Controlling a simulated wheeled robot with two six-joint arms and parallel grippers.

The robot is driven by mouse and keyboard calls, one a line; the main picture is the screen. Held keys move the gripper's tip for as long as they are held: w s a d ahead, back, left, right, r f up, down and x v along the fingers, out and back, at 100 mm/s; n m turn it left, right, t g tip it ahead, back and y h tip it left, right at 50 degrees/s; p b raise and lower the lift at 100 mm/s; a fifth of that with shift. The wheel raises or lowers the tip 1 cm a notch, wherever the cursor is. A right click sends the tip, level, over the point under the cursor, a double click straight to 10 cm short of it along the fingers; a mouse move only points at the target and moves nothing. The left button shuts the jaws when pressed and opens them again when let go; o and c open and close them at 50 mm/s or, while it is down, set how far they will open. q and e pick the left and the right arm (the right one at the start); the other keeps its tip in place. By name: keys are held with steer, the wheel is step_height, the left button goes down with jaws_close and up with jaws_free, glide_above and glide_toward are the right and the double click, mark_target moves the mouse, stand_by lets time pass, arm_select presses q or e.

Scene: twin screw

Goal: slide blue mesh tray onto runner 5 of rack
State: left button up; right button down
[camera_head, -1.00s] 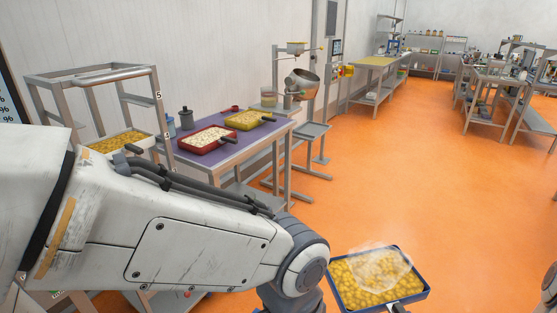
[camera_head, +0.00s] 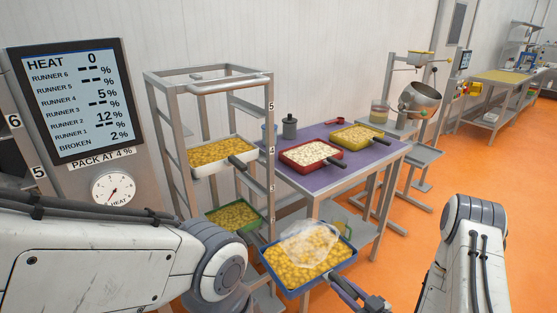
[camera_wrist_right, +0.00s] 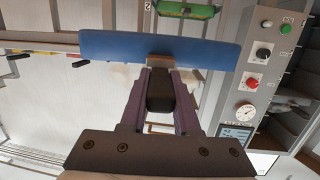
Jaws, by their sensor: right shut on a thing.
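The blue tray (camera_head: 322,278) is full of yellow round pieces, with a pale translucent haze over them. It is held in the air in front of the rack (camera_head: 210,82), low and right of it. My right gripper (camera_head: 346,287) is shut on the tray's dark handle; the right wrist view shows the fingers (camera_wrist_right: 160,92) around the handle below the blue tray wall (camera_wrist_right: 200,53). The rack's post has number labels; the space by label 5 (camera_head: 271,105) looks empty. A white tray (camera_head: 212,171) sits near label 4 and a green tray lower. My left arm shows, but its gripper does not.
A purple-topped table (camera_head: 345,177) right of the rack holds a red tray (camera_head: 312,164), a yellow tray (camera_head: 357,147) and a grey canister (camera_head: 290,130). A heat display (camera_head: 75,100) stands left. Orange floor is open at the right.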

steer(key=w+a+r+y+p, duration=0.1)
steer(key=w+a+r+p, duration=0.3)
steer(key=r, duration=0.9)
steer(key=w+a+r+n+p, duration=0.1)
steer(key=a+r+p, duration=0.45)
steer(key=r, duration=0.75)
steer(key=w+a+r+y+p, duration=0.1)
steer(key=w+a+r+p, duration=0.2)
steer(key=r+p, duration=0.7)
steer(key=r+b+x, duration=0.1)
steer(key=r+x, duration=0.1)
steer(key=x, duration=1.2)
steer(key=r+b+x, duration=0.1)
steer(key=r+x, duration=0.2)
steer(key=x, duration=1.2)
steer(key=shift+a+g, duration=0.35)
steer(key=shift+g, duration=0.05)
steer(key=shift+w+f+b, duration=0.15)
steer(key=shift+f+b, duration=0.6)
steer(key=shift+b, duration=0.05)
steer(key=c, duration=0.6)
jaws_free()
steer(key=shift+c, duration=0.2)
steer(key=shift+o, duration=0.4)
steer(key=shift+f, duration=0.1)
